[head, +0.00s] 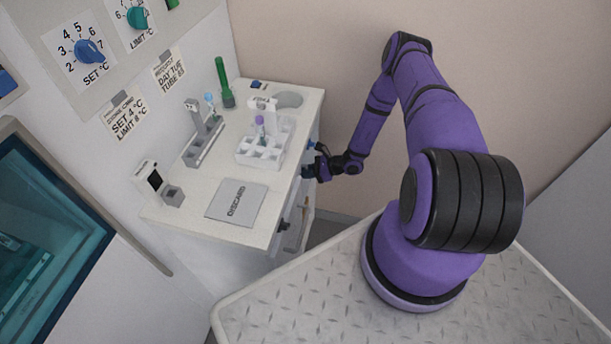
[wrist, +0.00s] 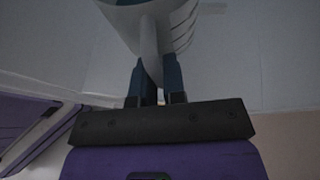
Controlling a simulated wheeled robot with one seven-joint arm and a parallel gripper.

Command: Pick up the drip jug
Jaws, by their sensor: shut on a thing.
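The drip jug (wrist: 184,27) shows at the top of the wrist view as a pale vessel with a dark teal interior and a white handle. My gripper (wrist: 155,72) is shut on the handle, with one dark blue finger on each side of it. The jug's upper part runs out of the wrist view. In the head view my gripper (head: 309,170) is at the right-hand edge of the bench, below its top. I cannot make out the jug in the head view.
The bench top (head: 188,212) holds a white tube rack (head: 262,152) with a purple-capped tube, a grey stand (head: 203,140), a green tube (head: 222,78) and a grey DISCARD pad (head: 236,203). A drawer handle (head: 305,222) sticks out on the bench front.

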